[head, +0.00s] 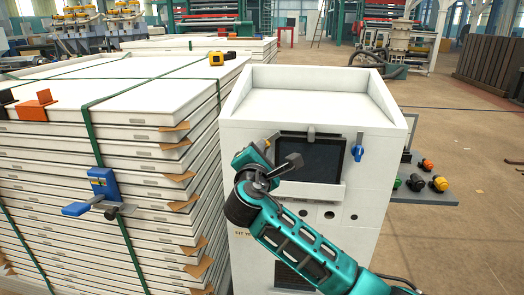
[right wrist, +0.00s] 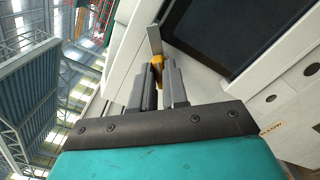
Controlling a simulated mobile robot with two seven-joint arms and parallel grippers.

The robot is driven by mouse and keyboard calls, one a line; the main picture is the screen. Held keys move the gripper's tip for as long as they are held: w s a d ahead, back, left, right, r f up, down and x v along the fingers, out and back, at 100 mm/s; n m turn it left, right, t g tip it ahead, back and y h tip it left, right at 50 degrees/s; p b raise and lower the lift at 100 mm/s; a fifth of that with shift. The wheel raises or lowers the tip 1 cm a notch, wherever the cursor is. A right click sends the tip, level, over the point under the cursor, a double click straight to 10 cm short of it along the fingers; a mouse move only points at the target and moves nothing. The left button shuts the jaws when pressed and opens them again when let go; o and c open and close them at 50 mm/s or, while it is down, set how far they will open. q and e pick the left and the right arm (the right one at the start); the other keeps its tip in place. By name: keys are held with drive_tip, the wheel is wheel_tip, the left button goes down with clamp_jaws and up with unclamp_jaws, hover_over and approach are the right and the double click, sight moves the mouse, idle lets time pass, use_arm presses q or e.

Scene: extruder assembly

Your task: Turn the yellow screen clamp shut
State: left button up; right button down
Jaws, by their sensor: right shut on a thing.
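The yellow screen clamp (right wrist: 157,62) sits beside the edge of the dark screen in the right wrist view, next to an upright grey strip. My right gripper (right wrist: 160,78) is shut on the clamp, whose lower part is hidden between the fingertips. The screen is set in the front of a white machine (head: 378,200). My left gripper is not in view.
A blue clamp (head: 358,148) is at the screen's right edge and a grey one (head: 311,133) at its top. A tall stack of white panels (head: 90,150) stands close on the left. A side shelf (head: 440,198) with several knobs is at right.

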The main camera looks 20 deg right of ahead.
drive_tip(key=m, duration=0.2)
drive_tip(key=m+b, duration=0.1)
drive_tip(key=m, duration=0.2)
drive_tip(key=m+b, duration=0.1)
drive_tip(key=m, duration=0.1)
drive_tip(key=shift+f+m, duration=0.3)
drive_tip(key=shift+m, duration=0.4)
drive_tip(key=c, duration=1.1)
unclamp_jaws()
drive_tip(key=shift+r, duration=0.15)
drive_tip(key=shift+c, duration=0.2)
drive_tip(key=shift+s, duration=0.1)
drive_tip(key=v, duration=1.3)
drive_tip(key=shift+d, duration=0.15)
